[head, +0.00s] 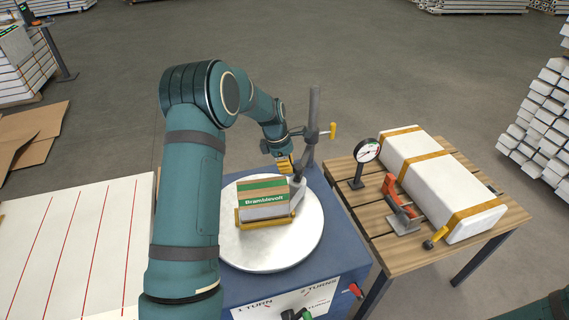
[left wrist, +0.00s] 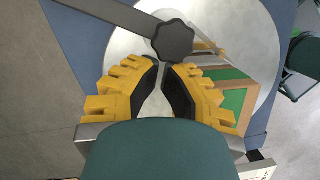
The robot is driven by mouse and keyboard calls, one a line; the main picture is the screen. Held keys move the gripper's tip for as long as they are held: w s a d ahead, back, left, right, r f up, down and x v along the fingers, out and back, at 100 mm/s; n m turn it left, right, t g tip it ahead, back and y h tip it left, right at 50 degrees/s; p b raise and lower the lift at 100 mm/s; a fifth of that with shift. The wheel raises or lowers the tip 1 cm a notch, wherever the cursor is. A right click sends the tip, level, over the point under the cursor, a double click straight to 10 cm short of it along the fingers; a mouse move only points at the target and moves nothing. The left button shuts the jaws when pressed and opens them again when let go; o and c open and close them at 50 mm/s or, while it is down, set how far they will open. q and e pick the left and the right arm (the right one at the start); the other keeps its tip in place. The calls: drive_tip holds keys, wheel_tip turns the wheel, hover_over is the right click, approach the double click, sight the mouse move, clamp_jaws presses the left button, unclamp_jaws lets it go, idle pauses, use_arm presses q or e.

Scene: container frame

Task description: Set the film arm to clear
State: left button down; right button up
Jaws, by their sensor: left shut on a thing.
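My left gripper (head: 284,163), with yellow fingers, is over the far side of the round white turntable (head: 305,245). In the left wrist view its fingers (left wrist: 161,70) are closed in at a dark lobed knob (left wrist: 172,38) on the end of a grey bar (left wrist: 110,12), which I take as the film arm. The fingers are shut on the knob; the exact contact is partly hidden. In the head view a grey post (head: 314,105) stands behind the turntable, with a yellow-ended clamp (head: 332,130). My right gripper is not in view.
A Bramblevolt carton (head: 262,189) with a green band sits on the turntable, close to my gripper. A sign (head: 290,300) reading 1 TURN and 2 TURNS is on the blue base. A slatted table (head: 350,190) at right bears a dial gauge (head: 367,151) and a strapped white package (head: 430,165).

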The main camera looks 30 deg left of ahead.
use_arm(q)
drive_tip(key=shift+w+d+n, duration=0.1)
drive_tip(key=shift+d+n, duration=0.2)
drive_tip(key=shift+d, duration=0.35)
drive_tip(key=w+d+n+t+y+p, duration=0.1)
drive_tip(key=w+d+n+p, duration=0.3)
drive_tip(key=d, duration=0.5)
drive_tip(key=shift+w+d+n+p, duration=0.3)
drive_tip(key=shift+d+n+p, duration=0.1)
drive_tip(key=shift+n+p, duration=0.9)
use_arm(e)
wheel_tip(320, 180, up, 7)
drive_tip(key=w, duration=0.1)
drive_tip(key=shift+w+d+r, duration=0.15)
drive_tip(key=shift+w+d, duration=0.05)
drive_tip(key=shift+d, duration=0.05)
use_arm(q)
drive_tip(key=shift+a, duration=0.1)
